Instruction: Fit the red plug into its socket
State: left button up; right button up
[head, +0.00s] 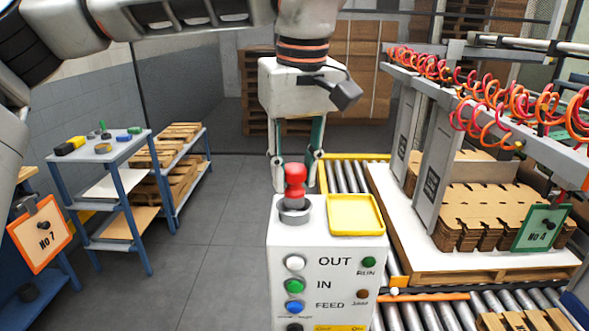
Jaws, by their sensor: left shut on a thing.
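The red plug (296,188) stands upright at the top left of the white control box (330,219). A grey ring-shaped socket (294,216) sits on the box directly under it. The plug's lower end overlaps the ring's opening in the picture, and I cannot tell how deep it sits. My left gripper (296,170) comes down from above, shut on the red plug, with a finger on either side of its upper part. My right gripper is not in view.
A yellow tray (356,231) lies on the box, just right of the socket. Buttons line its front. Roller conveyors and a stack of cardboard blanks (480,208) stand at the right. A blue-framed shelf cart (117,150) stands left, with open floor between.

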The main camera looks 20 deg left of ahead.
pick_arm(q)
jog(key=shift+f+b, duration=0.3)
jog(key=shift+f, duration=0.7)
dwell(0.4)
jog(key=o, duration=1.2)
